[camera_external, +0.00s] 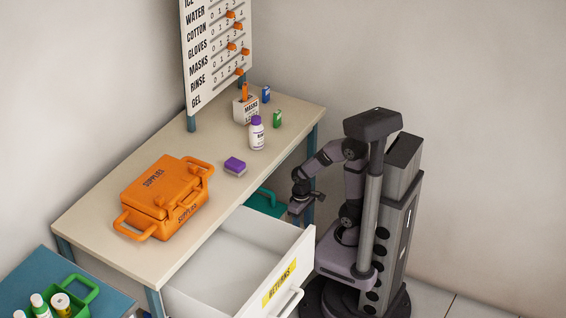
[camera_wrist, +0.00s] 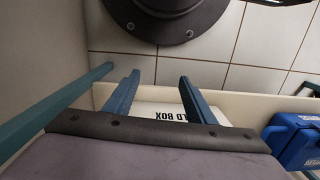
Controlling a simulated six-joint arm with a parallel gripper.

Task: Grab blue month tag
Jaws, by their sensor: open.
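A small blue block (camera_external: 266,94), which looks like the blue month tag, stands at the far right corner of the beige desk (camera_external: 95,218), behind a similar green block (camera_external: 277,119). Any lettering on it is too small to read. My gripper (camera_external: 299,206) hangs past the desk's right edge near the open drawer, well apart from the blue block. In the wrist view my gripper (camera_wrist: 159,76) is open, with nothing between its fingers. The blue block does not show in the wrist view.
A pen cup (camera_external: 246,109), white bottle (camera_external: 257,133), purple sponge-like block (camera_external: 235,166) and orange supplies case (camera_external: 165,195) stand on the desk. The returns drawer (camera_external: 285,277) is pulled out. The wrist view shows a white lettered box (camera_wrist: 165,108) and a blue case (camera_wrist: 292,140).

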